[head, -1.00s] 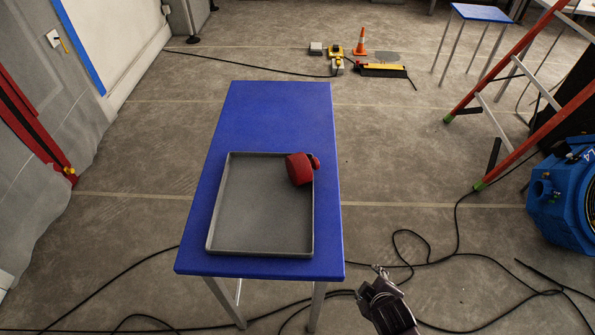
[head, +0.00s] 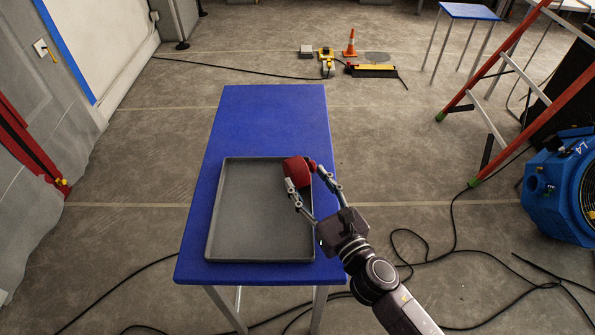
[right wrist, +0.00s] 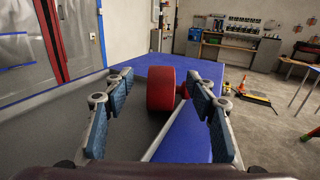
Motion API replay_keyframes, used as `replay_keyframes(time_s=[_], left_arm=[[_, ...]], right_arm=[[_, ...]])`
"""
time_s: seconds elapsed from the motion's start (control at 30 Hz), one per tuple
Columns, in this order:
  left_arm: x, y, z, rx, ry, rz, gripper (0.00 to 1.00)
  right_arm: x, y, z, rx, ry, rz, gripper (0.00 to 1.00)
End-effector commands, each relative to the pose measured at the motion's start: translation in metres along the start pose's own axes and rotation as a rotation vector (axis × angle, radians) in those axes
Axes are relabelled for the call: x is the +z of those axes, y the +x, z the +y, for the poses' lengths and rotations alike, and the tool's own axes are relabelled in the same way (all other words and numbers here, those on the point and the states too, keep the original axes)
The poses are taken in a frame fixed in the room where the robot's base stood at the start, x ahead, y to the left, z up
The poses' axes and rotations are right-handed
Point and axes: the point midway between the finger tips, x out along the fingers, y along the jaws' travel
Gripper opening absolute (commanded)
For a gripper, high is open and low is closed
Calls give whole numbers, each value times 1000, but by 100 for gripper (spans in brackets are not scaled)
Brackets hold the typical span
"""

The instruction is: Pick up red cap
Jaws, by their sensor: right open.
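The red cap (head: 297,170) rests at the far right corner of the grey tray (head: 212,215), partly over its rim. The tray lies on the blue table (head: 265,110). My right gripper (head: 312,182) is open, with its fingers on either side of the cap from the near side. In the right wrist view the cap (right wrist: 161,88) is ahead between the spread blue-padded fingers (right wrist: 158,108), with a visible gap on the left; on the right, the finger overlaps its small side part. My left gripper is not in view.
Black cables (head: 450,220) lie on the floor right of the table. A blue fan (head: 560,190) and an orange ladder (head: 500,65) stand at the right. The far half of the tabletop is clear.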

Motion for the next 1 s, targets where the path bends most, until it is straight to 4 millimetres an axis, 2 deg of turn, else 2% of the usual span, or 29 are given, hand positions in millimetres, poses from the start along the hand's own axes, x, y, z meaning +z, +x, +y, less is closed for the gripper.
replay_keyframes(time_s=[0.5,0.8,1.0], left_arm=[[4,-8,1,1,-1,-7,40],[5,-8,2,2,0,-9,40],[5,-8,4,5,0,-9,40]], right_arm=[[-4,66,-3,-3,5,-1,51],[-5,70,-3,-3,5,1,51],[-5,70,-3,-3,5,1,29]])
